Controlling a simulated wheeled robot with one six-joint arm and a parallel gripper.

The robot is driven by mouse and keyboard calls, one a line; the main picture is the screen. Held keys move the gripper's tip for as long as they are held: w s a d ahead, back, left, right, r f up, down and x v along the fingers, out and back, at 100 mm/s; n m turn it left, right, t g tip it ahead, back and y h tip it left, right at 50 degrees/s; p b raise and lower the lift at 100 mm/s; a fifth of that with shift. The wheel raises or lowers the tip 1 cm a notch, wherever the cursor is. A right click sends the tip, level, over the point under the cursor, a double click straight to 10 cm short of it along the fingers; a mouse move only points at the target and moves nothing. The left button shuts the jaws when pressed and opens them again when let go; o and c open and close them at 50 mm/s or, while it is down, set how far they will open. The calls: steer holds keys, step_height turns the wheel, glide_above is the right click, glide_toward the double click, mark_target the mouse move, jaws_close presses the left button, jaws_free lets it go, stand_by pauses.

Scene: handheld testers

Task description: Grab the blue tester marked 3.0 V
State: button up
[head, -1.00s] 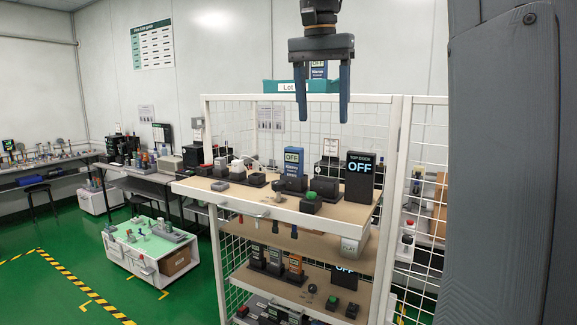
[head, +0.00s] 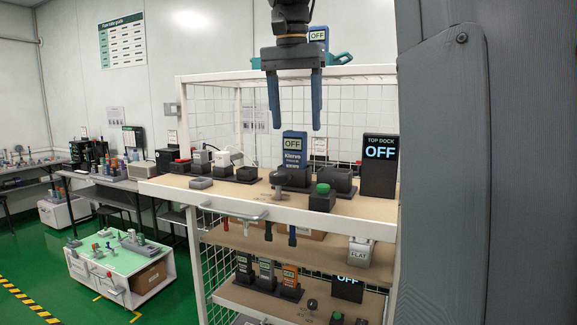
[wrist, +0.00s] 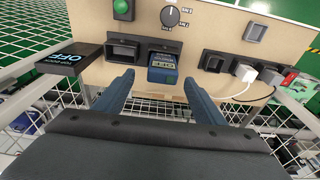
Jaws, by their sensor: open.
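A second blue tester (head: 318,36), also reading OFF, is partly hidden behind my gripper, by a teal bin (head: 338,59).
The top shelf (head: 230,190) also holds a TOP DOCK sign (head: 379,150) reading OFF, an empty dark dock (head: 335,182), a green button (head: 323,190) and a dark knob (head: 279,178). A lower shelf holds grey and orange testers (head: 290,276). White wire mesh surrounds the rack.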

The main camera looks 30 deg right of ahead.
mark_target(296, 149)
steer(key=shift+w+f, duration=0.15)
steer(key=shift+f, duration=0.15)
steer(key=shift+w+d+f+p, duration=0.15)
steer(key=shift+f+p, duration=0.15)
steer(key=shift+f, duration=0.95)
steer(key=shift+w+d+f+p, duration=0.15)
steer(key=shift+f+p, duration=0.2)
steer(key=shift+f, duration=0.85)
steer(key=shift+w+d+f+p, duration=0.15)
steer(key=shift+f+p, duration=0.15)
steer(key=shift+f, duration=0.95)
steer(key=c, duration=1.2)
steer(key=shift+r, duration=0.1)
